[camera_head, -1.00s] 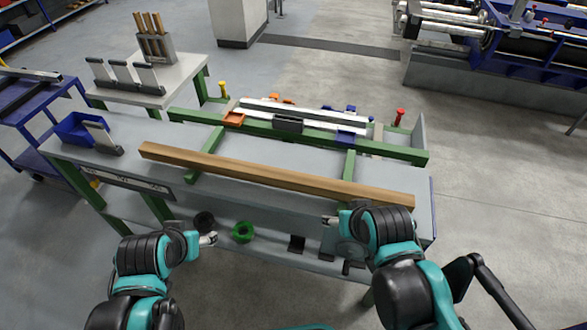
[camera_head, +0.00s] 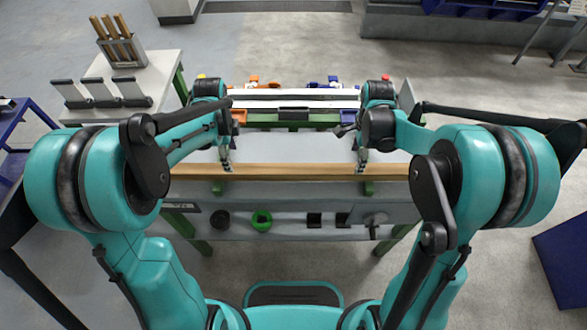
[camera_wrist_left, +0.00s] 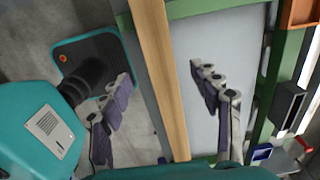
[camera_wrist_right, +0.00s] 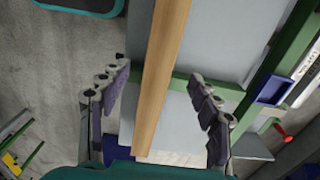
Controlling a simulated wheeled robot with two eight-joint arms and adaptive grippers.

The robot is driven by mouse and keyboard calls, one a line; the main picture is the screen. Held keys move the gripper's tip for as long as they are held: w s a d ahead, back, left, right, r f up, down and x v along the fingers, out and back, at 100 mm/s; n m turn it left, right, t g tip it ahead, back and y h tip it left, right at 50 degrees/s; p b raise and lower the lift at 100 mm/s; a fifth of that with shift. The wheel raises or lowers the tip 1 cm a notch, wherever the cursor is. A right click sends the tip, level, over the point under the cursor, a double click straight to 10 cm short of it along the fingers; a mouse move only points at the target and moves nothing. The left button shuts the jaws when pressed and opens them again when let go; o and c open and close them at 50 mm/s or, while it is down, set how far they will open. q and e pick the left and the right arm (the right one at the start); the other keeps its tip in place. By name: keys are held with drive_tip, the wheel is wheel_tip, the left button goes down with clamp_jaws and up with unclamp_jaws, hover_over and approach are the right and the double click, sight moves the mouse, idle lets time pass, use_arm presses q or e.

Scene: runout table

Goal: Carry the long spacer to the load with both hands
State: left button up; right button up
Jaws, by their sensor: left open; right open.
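The long spacer, a straight wooden beam (camera_head: 290,170), lies across the near side of the table (camera_head: 300,150). My left gripper (camera_head: 226,165) is over its left part; in the left wrist view the beam (camera_wrist_left: 160,70) runs between the open fingers (camera_wrist_left: 160,98), apart from both. My right gripper (camera_head: 361,165) is over its right part; in the right wrist view the beam (camera_wrist_right: 160,80) passes between the open fingers (camera_wrist_right: 163,90), without visible contact. The load, apparently the pale long bars (camera_head: 290,98), lies at the far side of the table behind the green rail.
Orange blocks (camera_head: 239,116) and blue blocks (camera_head: 348,116) sit by the bars. A side table (camera_head: 150,75) with a tool holder stands at the left.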

sight(353, 168)
use_arm(q)
drive_tip(key=shift+f, duration=0.1)
drive_tip(key=shift+f, duration=0.25)
use_arm(e)
drive_tip(key=shift+f, duration=0.3)
use_arm(q)
drive_tip(key=shift+f, duration=3.55)
use_arm(e)
drive_tip(key=shift+f, duration=3.6)
use_arm(q)
clamp_jaws()
use_arm(e)
clamp_jaws()
